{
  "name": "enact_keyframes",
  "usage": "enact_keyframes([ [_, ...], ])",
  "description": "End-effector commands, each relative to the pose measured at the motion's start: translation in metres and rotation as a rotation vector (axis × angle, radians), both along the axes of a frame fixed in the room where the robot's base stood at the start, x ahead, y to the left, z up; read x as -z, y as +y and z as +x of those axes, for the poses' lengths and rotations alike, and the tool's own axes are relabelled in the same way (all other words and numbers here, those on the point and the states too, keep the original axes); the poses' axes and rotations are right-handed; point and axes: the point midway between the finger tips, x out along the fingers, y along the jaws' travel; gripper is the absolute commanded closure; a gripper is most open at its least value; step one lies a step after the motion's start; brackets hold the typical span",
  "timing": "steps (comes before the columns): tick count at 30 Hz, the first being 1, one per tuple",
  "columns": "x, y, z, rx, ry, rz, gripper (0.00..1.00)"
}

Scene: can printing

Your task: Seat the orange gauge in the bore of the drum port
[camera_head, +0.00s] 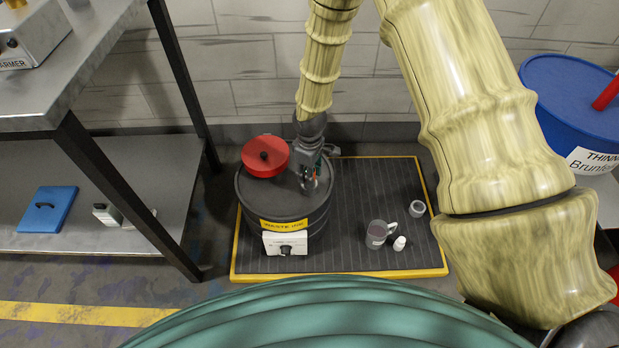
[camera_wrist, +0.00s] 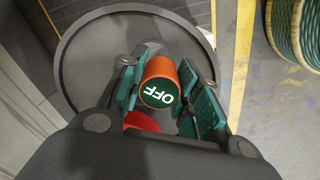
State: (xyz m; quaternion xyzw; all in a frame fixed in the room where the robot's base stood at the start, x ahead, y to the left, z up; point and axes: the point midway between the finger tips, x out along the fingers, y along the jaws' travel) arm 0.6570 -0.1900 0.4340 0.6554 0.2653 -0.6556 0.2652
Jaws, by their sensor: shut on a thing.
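The dark grey drum (camera_head: 265,205) stands upright on a mat, with a yellow label and a white box with a knob on its front. My gripper (camera_head: 310,180) is over the right part of the drum top, pointing down. In the wrist view its green-padded fingers (camera_wrist: 162,92) are shut on the orange gauge (camera_wrist: 158,70), a cylinder whose dark green end reads "OFF". The drum top (camera_wrist: 95,55) lies behind it. The port's bore is hidden by my gripper and the gauge, so I cannot tell whether the gauge is in it.
A red round lid (camera_head: 265,157) with a black knob lies at the drum top's back left. A grey mug (camera_head: 377,233), a small grey cup (camera_head: 417,209) and a white bottle (camera_head: 399,243) stand on the yellow-edged mat (camera_head: 350,185). A steel bench (camera_head: 95,85) is left, a blue drum (camera_head: 570,90) right.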

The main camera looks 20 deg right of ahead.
Motion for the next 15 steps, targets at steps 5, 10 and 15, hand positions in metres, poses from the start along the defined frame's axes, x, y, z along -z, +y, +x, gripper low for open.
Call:
enact_keyframes([
  [5,0.002,-0.002,0.013,0.000,0.001,0.001,0.96],
  [10,0.014,-0.003,0.013,0.000,0.001,0.000,0.96],
  [15,0.035,-0.003,0.012,0.000,0.001,0.000,0.96],
])
